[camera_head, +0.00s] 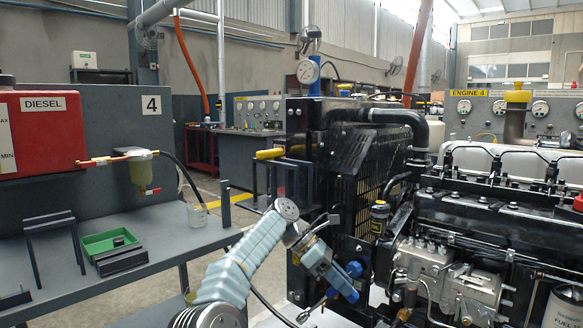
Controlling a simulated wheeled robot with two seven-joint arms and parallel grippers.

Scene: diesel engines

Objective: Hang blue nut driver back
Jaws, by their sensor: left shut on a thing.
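My left arm comes up from the bottom middle, and its gripper (334,275) points down and right in front of the black engine. It is shut on a blue-handled tool, which I take to be the blue nut driver (343,287). Part of the handle is hidden by the gripper. A thin metal shaft seems to run from it toward the lower left. A black rack (257,181) stands behind, left of the engine's radiator, with a yellow-handled tool (270,153) lying across its top. The held tool is apart from this rack. My right gripper is not in view.
A grey bench (170,262) at left carries a green tray (108,243), a black stand (50,224), a beaker (197,214) and a red diesel tank (40,132). The engine (480,220) fills the right side. Hoses and pipes lie close to the gripper.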

